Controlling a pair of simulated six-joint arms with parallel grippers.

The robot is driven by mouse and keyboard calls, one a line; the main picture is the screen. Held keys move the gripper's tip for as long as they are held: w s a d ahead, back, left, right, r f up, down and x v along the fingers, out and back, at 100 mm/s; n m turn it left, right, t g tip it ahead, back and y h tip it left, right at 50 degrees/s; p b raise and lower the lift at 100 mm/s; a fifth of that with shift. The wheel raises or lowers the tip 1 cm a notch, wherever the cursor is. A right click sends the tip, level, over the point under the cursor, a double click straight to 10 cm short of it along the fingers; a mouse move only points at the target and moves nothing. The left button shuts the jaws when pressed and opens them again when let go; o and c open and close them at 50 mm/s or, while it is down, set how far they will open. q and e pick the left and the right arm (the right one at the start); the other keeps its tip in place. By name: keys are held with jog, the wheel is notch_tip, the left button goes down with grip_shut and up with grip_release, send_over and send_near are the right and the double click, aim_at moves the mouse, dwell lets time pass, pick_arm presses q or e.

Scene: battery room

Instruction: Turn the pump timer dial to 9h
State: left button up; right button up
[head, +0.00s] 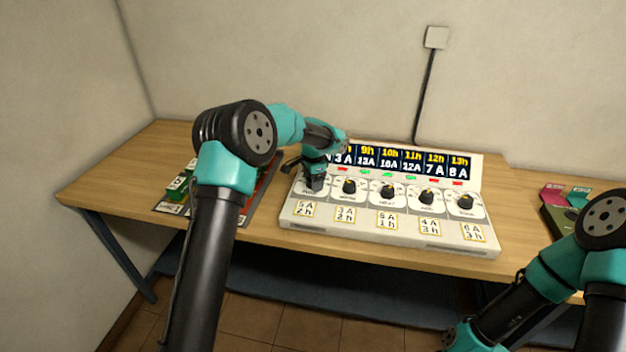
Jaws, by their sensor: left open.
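A white control panel (400,232) stands on the wooden table with a row of dark dials, each with a small yellowish mark on top. Four-ish labels are too small to read, so I cannot tell which dial is the pump timer. Dials show at the left (349,187), middle (387,192) and right (464,203). My left gripper (313,184) points down over the leftmost dial position and hides what is there. It is open; I cannot tell whether it touches a dial. My right arm is at the lower right, its gripper out of view.
A raised display (410,160) behind the dials shows hours and amps, including 9h. Cards with amps and hours sit along the panel's front. A board with green pieces (177,190) lies left, partly behind my left arm. Coloured items (553,193) lie right.

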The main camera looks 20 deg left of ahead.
pick_arm(q)
jog(key=c, duration=0.9)
jog(key=shift+n, duration=0.5)
jog(key=n, duration=0.3)
jog(key=shift+n, duration=0.3)
jog(key=n, duration=0.4)
jog(key=shift+n, duration=0.3)
jog(key=n, duration=0.4)
jog(key=shift+g, duration=0.3)
jog(key=n, duration=0.4)
jog(key=shift+n, duration=0.3)
